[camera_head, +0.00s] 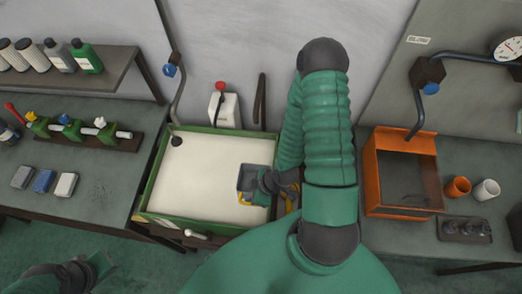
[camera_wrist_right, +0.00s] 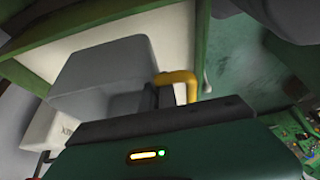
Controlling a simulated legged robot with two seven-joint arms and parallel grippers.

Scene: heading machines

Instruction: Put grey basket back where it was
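The small grey basket (camera_head: 246,183) with a yellow handle is over the right side of the white-bottomed, green-framed basin (camera_head: 148,189). My right gripper (camera_head: 270,182) is at its right side and appears shut on its handle. In the right wrist view the grey basket (camera_wrist_right: 105,75) is close ahead of the gripper (camera_wrist_right: 150,98), with the yellow handle (camera_wrist_right: 180,77) running down to the fingers; the grip point is mostly hidden. I cannot tell whether the basket touches the basin. My left gripper (camera_head: 85,272) is low at the bottom left, away from the basket, its opening unclear.
An orange open box (camera_head: 376,180) stands right of my right arm, with an orange cup (camera_head: 457,187) and a white cup (camera_head: 487,190) beside it. A left bench holds several small blocks and a valve rack (camera_head: 84,134). A curved pipe (camera_head: 178,105) hangs over the basin's left corner.

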